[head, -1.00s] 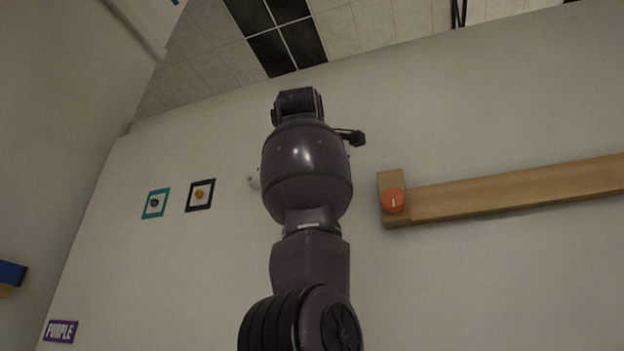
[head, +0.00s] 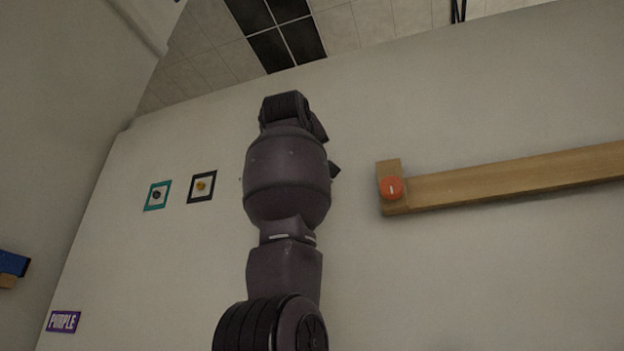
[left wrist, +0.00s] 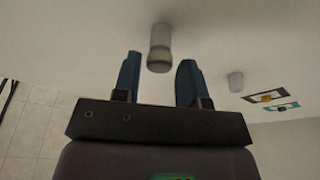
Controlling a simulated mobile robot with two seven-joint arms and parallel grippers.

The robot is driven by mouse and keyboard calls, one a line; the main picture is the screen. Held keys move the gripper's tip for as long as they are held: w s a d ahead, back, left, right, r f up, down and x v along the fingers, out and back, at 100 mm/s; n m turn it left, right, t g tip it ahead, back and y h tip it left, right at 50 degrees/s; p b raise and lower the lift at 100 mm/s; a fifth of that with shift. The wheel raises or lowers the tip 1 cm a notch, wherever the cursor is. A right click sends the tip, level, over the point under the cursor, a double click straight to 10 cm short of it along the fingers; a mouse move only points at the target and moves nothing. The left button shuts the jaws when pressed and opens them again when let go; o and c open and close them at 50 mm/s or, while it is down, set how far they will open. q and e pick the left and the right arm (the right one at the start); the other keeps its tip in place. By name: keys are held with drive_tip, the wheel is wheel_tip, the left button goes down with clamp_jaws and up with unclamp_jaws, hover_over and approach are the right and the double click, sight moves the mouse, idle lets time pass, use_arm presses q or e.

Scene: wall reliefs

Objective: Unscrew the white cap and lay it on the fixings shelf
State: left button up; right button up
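My left gripper (left wrist: 158,82) is open in the left wrist view, its two blue fingers apart. A pale capped stub (left wrist: 159,50) stands out from the wall, in line with the gap between the fingertips; I cannot tell whether they reach around it. Its outer end looks beige-grey in the dim light, so I cannot be sure it is the white cap. A second whitish stub (left wrist: 235,82) is to the right, nearer the pictures. In the head view my own arm hides the gripper and the stub. My right gripper is not in view. I cannot identify the fixings shelf.
Two small framed pictures (head: 201,187) hang left of my arm. A purple sign (head: 63,322) and a blue object (head: 12,264) are at far left.

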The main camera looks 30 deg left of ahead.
use_arm(q)
drive_tip(key=shift+m+t+h, duration=0.2)
drive_tip(key=shift+m+h, duration=0.4)
drive_tip(key=shift+m, duration=1.1)
drive_tip(key=shift+m+t+h, duration=0.2)
drive_tip(key=shift+m+h, duration=0.4)
drive_tip(key=shift+m, duration=1.1)
drive_tip(key=c, duration=0.6)
drive_tip(key=shift+n+g+y+p, duration=0.25)
drive_tip(key=shift+n+y, duration=0.3)
drive_tip(key=shift+n, duration=1.1)
drive_tip(key=shift+n+g+y+p, duration=0.2)
drive_tip(key=shift+n+y, duration=0.35)
drive_tip(key=shift+n, duration=1.1)
